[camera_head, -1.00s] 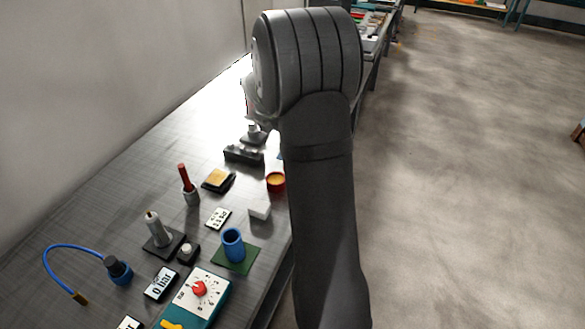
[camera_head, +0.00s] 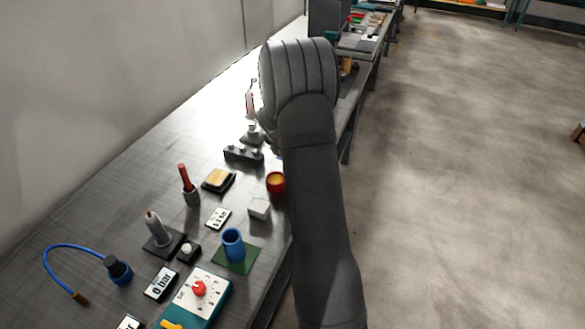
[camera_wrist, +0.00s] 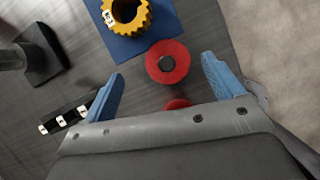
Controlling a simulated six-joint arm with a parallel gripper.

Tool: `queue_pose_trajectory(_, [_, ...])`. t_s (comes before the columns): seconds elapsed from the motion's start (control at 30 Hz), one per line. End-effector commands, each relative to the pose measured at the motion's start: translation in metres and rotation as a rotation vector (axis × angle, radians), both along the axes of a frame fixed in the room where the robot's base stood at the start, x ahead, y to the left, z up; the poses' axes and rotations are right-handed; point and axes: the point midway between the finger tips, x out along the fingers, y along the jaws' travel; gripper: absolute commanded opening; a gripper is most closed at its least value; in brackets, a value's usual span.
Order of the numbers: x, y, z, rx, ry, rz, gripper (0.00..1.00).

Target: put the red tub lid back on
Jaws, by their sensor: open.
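The red lid (camera_wrist: 181,62), a round disc with a black knob, lies between and beyond my fingertips in the wrist view. My gripper (camera_wrist: 163,67) is open, its two blue fingers apart on either side of the lid, with nothing held. A second red piece (camera_wrist: 177,104) shows closer to the gripper body, mostly hidden by it; I cannot tell whether it is the tub. In the head view the red tub (camera_head: 276,190) stands open on the bench beside my arm, with an orange-yellow inside. The arm hides the lid and the fingers there.
A yellow gear (camera_wrist: 144,23) sits on a blue mat (camera_wrist: 172,30) beyond the lid. A black block (camera_wrist: 40,60) and a black-and-white strip (camera_wrist: 62,119) lie left. The bench edge is close on the right.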

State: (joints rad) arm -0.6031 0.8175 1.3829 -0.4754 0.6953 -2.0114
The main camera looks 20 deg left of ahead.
Motion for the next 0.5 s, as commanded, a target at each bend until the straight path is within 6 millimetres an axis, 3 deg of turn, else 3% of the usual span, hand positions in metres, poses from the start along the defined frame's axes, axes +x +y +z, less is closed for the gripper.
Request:
queue_pose_trajectory(0.3, [0.008,-0.009,-0.041,-0.001,0.002,-0.001,0.86])
queue_pose_trajectory(0.5, [0.011,-0.009,-0.048,0.001,0.001,-0.001,0.86])
